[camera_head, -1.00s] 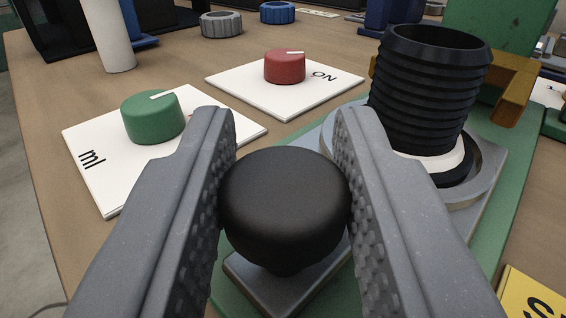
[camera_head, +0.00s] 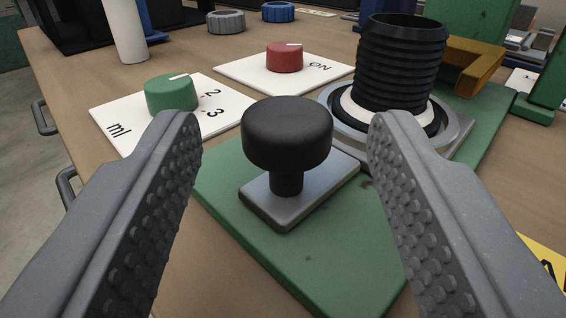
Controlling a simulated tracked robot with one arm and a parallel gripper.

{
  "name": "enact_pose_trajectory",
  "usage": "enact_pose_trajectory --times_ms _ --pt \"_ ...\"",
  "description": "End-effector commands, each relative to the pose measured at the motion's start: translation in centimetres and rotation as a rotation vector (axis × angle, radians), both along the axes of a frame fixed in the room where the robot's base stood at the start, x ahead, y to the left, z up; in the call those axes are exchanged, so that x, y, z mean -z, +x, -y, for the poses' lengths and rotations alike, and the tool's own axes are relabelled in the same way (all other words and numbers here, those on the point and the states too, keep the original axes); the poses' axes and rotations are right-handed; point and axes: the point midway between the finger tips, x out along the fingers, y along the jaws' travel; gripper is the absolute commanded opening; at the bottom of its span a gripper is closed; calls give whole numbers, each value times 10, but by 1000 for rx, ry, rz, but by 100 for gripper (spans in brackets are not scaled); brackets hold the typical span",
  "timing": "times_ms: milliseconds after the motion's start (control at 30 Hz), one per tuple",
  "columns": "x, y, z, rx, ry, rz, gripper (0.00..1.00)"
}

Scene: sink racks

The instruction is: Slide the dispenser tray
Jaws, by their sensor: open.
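The dispenser tray (camera_head: 336,178) is a flat grey metal plate on a green base (camera_head: 300,255). A black round knob (camera_head: 287,135) stands on its near end. A black ribbed cylinder (camera_head: 402,65) with a white lower rim stands in a metal ring (camera_head: 455,135) at the tray's far end. My gripper (camera_head: 285,120) is open. Its two fingers are spread wide at the left and right of the knob, with clear gaps on both sides. The knob is apart from both fingers, a little ahead of my gripper.
A white card with a green dial (camera_head: 171,94) and a card with a red dial (camera_head: 284,57) lie at the back left. A brown bracket (camera_head: 468,66) stands behind the cylinder. A yellow label (camera_head: 543,254) is at the right. Drawer handles (camera_head: 66,188) show on the left table edge.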

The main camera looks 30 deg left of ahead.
Motion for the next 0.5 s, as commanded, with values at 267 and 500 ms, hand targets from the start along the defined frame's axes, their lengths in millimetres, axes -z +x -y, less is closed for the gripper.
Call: enact_pose_trajectory --times_ms 267,500 --pt "0 -51 28 3 -1 -4 49" --pt "0 -82 42 1 -2 0 49"
